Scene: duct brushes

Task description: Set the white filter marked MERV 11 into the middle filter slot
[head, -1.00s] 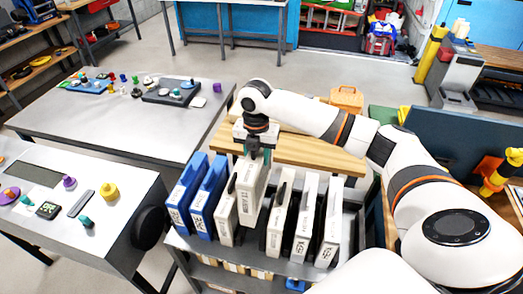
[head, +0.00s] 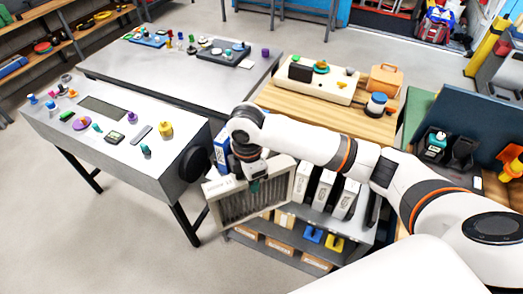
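My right gripper (head: 255,186) is shut on the top edge of a white filter (head: 226,205). The filter hangs upright, and its grey pleated broad face is turned towards me. Its printed label is too small to read. It hangs in front of the shelf cart (head: 335,236), where more white filters (head: 324,187) stand in a row at right. A blue filter (head: 222,150) shows partly behind my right arm. I cannot make out a middle filter slot in this view. My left gripper is not in view.
A grey bench (head: 65,127) with small knobs and a dark rectangular recess (head: 102,108) stands at left. A black round part (head: 194,170) is on its end, close to the filter. A wooden-topped table (head: 370,125) is behind my arm. The floor at lower left is clear.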

